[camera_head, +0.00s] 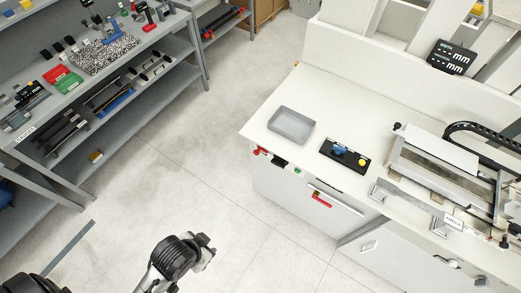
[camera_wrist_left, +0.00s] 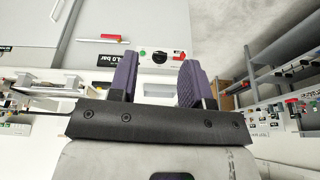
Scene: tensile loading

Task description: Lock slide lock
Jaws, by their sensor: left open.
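The machine with the slide (camera_head: 440,165) stands on the white bench at the right of the head view. It has a white cover plate, metal rails and silver handles. A small labelled plate (camera_head: 453,221) sits at its front edge. A small part with a red tip (camera_head: 504,244) is at its lower right end. I cannot tell which part is the slide lock. My left gripper (camera_wrist_left: 158,76) shows two purple fingers in the left wrist view, spread apart with nothing between them. In the head view one dark arm (camera_head: 180,262) is over the floor, well away from the machine.
The white bench (camera_head: 350,90) carries a grey tray (camera_head: 291,125) and a black control box (camera_head: 345,155) with blue and yellow knobs. A grey shelf rack (camera_head: 130,80) with tools stands at the left. The floor (camera_head: 190,150) between is clear.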

